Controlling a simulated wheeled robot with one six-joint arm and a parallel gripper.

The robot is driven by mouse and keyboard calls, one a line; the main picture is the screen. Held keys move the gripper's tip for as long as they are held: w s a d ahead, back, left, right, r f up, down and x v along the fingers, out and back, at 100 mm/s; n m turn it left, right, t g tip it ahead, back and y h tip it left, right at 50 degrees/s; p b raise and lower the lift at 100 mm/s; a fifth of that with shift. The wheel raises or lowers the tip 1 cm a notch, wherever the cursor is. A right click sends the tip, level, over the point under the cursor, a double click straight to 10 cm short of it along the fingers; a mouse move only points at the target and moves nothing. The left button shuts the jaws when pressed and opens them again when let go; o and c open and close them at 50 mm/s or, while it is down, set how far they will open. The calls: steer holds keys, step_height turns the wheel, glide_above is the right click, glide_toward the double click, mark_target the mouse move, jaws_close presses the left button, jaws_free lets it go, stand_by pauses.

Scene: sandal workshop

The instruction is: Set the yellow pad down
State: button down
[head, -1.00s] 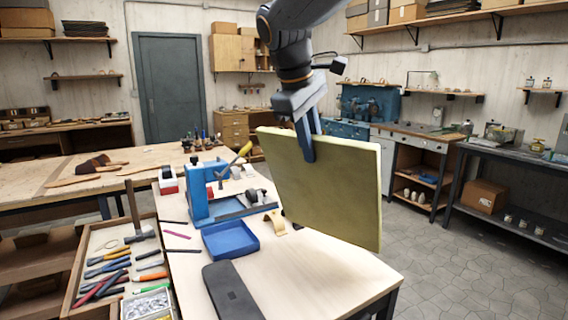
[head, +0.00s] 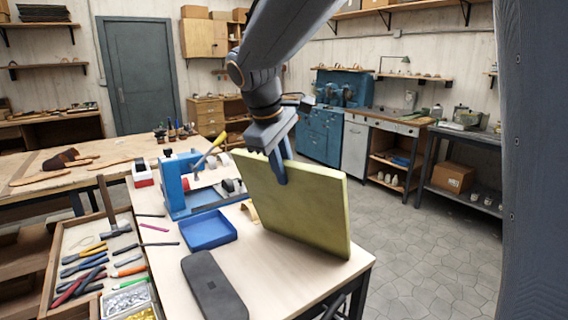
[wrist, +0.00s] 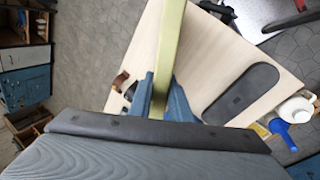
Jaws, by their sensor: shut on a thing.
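The yellow pad (head: 305,205) is a broad, thin slab standing on edge, above the right part of the light wooden workbench (head: 285,275). My gripper (head: 280,178) is shut on its upper edge, one blue finger showing on the near face. In the wrist view the pad (wrist: 168,45) is seen edge-on between the two blue fingers of my gripper (wrist: 162,98). The pad's lower edge is close to the bench top; I cannot tell whether it touches. The far face is hidden in the head view.
A blue tray (head: 208,231) and a dark flat sole-shaped piece (head: 213,287) lie left of the pad. A blue bench machine (head: 180,185) stands behind them. A tool tray (head: 95,262) sits at the left. The bench's right edge is near the pad.

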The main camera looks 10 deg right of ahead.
steer(key=shift+w, duration=0.1)
steer(key=c, duration=1.6)
jaws_free()
steer(key=shift+f, duration=0.1)
steer(key=shift+c, duration=0.2)
steer(key=shift+a+r, duration=0.1)
steer(key=shift+r, duration=0.3)
steer(key=b+v, duration=0.3)
steer(key=v, duration=0.8)
steer(key=shift+s+r, duration=0.15)
steer(key=shift+s, duration=0.1)
